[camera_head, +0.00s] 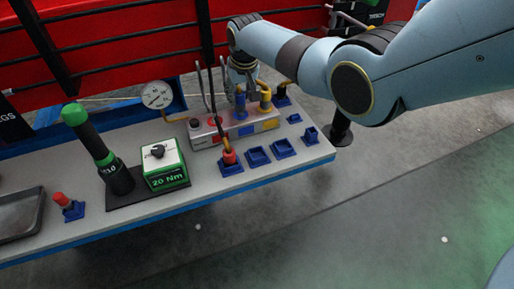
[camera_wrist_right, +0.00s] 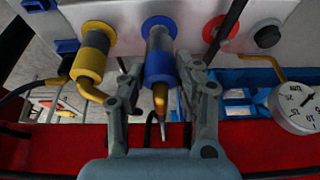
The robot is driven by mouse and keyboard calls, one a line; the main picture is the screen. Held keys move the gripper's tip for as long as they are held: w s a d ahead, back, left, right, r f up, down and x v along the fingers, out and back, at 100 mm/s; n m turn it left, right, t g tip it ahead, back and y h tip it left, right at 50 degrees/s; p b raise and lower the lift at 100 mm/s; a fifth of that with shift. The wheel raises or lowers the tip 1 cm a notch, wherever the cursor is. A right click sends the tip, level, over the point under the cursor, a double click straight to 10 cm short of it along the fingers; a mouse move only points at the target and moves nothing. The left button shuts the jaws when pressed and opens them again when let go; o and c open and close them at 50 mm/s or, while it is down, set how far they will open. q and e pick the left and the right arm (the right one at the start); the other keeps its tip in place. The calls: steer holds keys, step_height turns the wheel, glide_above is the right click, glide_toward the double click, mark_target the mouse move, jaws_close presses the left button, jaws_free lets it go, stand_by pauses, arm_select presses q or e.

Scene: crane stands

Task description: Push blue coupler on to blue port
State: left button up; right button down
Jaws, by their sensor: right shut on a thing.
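The blue coupler (camera_wrist_right: 159,62) is in my right gripper (camera_wrist_right: 160,80), with a finger on each side of it. In the head view my right gripper (camera_head: 241,84) is above the blue coupler (camera_head: 240,103) at the grey port block (camera_head: 205,137). In the right wrist view the coupler lines up with the blue port (camera_wrist_right: 158,24), and its front end meets the port's ring. I cannot tell how deeply it sits. A brass tail and hose hang from its back end. My left gripper is out of view.
A yellow coupler (camera_wrist_right: 91,58) is at the yellow port beside it. The red port (camera_wrist_right: 221,27) is on the other side, near a dark hose. A red coupler (camera_head: 229,157) stands in a blue holder. A gauge (camera_head: 157,95), torque box (camera_head: 163,164) and green-capped tool (camera_head: 97,145) stand left.

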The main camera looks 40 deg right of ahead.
steer(key=shift+f+b, duration=0.35)
steer(key=shift+f, duration=0.15)
steer(key=c, duration=0.9)
jaws_free()
steer(key=shift+o, duration=0.2)
steer(key=p+v, duration=0.5)
steer(key=p, duration=0.2)
steer(key=shift+r, duration=0.1)
